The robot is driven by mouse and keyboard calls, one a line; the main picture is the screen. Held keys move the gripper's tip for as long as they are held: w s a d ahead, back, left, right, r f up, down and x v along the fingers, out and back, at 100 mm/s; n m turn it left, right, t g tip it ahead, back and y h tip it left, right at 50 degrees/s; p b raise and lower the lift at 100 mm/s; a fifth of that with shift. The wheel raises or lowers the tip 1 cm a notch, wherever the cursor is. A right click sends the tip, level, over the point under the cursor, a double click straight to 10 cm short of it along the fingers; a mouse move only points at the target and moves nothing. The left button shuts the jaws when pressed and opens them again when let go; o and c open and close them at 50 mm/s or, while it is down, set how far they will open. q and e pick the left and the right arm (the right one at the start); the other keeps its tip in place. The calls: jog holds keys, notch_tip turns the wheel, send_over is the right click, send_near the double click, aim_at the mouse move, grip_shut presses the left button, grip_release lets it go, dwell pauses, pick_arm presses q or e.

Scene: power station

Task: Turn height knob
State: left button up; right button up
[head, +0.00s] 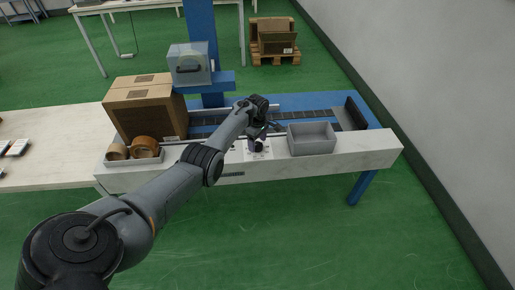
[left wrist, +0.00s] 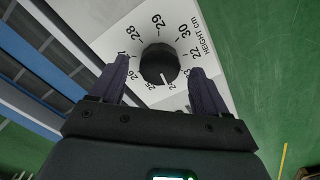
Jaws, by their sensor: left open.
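The height knob (left wrist: 160,64) is a black round knob with a white pointer mark, on a white dial plate (left wrist: 185,20) lettered "HEIGHT cm" with numbers from the low twenties to 30. In the left wrist view its pointer aims toward the gripper, near 24. My left gripper (left wrist: 163,88) is open, with one dark finger on each side of the knob's near part; I cannot tell whether they touch it. In the head view the knob (head: 256,146) is small on the bench front, just below my left gripper (head: 262,134). My right gripper is not in view.
A grey bin (head: 312,138) stands right of the dial on the white bench (head: 365,147). Left are a cardboard box (head: 140,108) and a tray of tape rolls (head: 134,159). Behind runs a conveyor (head: 310,115) with a blue column (head: 202,30).

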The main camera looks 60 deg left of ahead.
pick_arm(q)
jog(key=shift+f+b, duration=0.3)
jog(key=shift+f, duration=0.5)
jog(key=c, duration=1)
jog(key=shift+c, duration=0.2)
jog(key=shift+m, duration=0.4)
